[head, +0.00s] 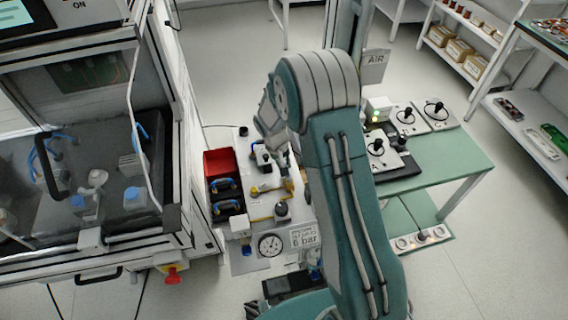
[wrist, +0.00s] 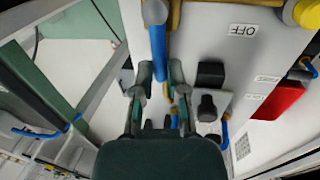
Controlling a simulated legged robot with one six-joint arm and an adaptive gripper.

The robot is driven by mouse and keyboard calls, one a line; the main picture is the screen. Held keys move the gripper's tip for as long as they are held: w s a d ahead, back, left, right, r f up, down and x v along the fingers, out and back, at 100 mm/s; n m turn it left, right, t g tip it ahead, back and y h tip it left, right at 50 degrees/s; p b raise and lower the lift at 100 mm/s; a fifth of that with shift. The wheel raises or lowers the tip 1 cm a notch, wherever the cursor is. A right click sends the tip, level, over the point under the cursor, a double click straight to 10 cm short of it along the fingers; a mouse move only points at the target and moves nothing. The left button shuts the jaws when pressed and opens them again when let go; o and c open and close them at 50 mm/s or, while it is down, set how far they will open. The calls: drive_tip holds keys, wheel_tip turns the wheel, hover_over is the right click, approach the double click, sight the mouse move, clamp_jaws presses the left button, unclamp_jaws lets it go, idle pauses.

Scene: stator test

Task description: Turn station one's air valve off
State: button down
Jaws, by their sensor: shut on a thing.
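The air valve's blue lever (wrist: 157,48) shows in the wrist view, running down from a pale round pivot (wrist: 154,12) on a brass-coloured pipe (wrist: 175,12). My gripper (wrist: 160,72) is shut on the lever's free end, with one finger on each side. An upside-down OFF label (wrist: 242,30) is on the pale panel to the right of the lever. In the head view the brass-yellow pipework (head: 266,188) lies on the pale panel; my arm hides the lever there, and my gripper's fingertips cannot be made out.
A dark knob (wrist: 207,108) and a black block (wrist: 210,73) stand close right of my gripper. A red bin (head: 221,163), a pressure gauge (head: 270,245) and a 6 bar sign (head: 304,237) are around the panel. A glazed enclosure stands left, a green table (head: 455,160) right.

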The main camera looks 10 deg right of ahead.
drive_tip(key=n, duration=0.1)
drive_tip(key=a+n, duration=0.1)
drive_tip(key=n, duration=0.1)
drive_tip(key=shift+s+a+f+t, duration=0.1)
drive_tip(key=shift+s+a+t, duration=0.1)
drive_tip(key=shift+t, duration=0.1)
drive_tip(key=n, duration=0.2)
drive_tip(key=a+n, duration=0.1)
drive_tip(key=shift+s+a+n+t, duration=0.1)
drive_tip(key=shift+s+n+t, duration=0.2)
drive_tip(key=shift+s+n, duration=0.1)
drive_tip(key=n, duration=0.1)
drive_tip(key=s+a+n, duration=0.1)
drive_tip(key=n, duration=0.1)
drive_tip(key=shift+n+t+y, duration=0.3)
drive_tip(key=shift+y, duration=0.1)
drive_tip(key=shift+s+a+n+y, duration=0.15)
drive_tip(key=shift+s+n, duration=0.15)
drive_tip(key=shift+n, duration=0.45)
drive_tip(key=shift+s+a+n+y, duration=0.15)
drive_tip(key=shift+s+n, duration=0.15)
drive_tip(key=shift+n, duration=0.45)
drive_tip(key=c, duration=0.7)
unclamp_jaws()
